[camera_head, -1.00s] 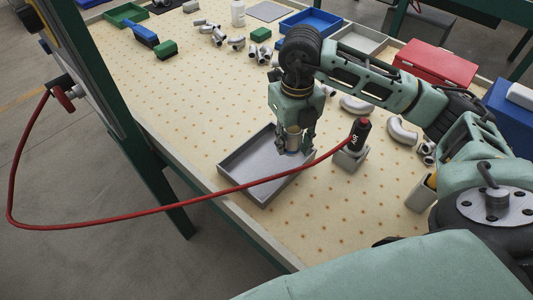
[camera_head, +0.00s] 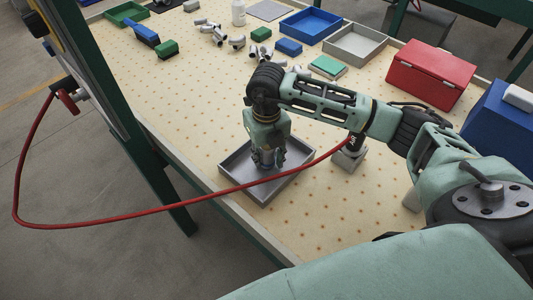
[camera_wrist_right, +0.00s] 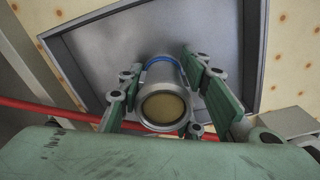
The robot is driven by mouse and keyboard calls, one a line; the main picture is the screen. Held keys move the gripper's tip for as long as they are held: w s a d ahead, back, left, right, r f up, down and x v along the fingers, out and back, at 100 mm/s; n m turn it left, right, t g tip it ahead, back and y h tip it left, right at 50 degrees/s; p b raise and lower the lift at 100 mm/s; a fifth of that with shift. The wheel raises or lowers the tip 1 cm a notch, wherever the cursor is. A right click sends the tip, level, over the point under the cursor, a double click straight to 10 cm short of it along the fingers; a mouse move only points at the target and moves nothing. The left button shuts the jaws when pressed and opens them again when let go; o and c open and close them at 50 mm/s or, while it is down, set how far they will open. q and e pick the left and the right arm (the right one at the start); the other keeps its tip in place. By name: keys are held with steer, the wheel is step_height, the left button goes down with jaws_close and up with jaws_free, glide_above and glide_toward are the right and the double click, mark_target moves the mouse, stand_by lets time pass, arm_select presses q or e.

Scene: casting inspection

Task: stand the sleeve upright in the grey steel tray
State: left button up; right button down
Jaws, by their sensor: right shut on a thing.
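The sleeve (camera_wrist_right: 163,103) is a short silvery metal cylinder with a blue band and a tan-looking inside. In the wrist view it sits between both fingers of my right gripper (camera_wrist_right: 166,95), its open end towards the camera. It looks roughly upright. In the head view my right gripper (camera_head: 268,160) points down inside the grey steel tray (camera_head: 236,166), near its middle. The gripper is shut on the sleeve, which is mostly hidden by the fingers there. I cannot tell whether the sleeve touches the tray floor. My left gripper is not in view.
A red hose (camera_head: 190,192) crosses in front of the tray to a black tool on a grey block (camera_head: 347,162). Blue (camera_head: 311,25) and grey (camera_head: 356,42) trays, metal pipe fittings (camera_head: 216,36) and a red box (camera_head: 432,72) stand farther back. The mat left of the tray is clear.

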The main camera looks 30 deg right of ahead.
steer(key=c, duration=1.3)
jaws_free()
steer(key=shift+f, duration=0.1)
steer(key=shift+o, duration=0.2)
steer(key=shift+r, duration=0.35)
step_height(320, 180, up, 12)
steer(key=b, duration=0.1)
steer(key=shift+f, duration=0.15)
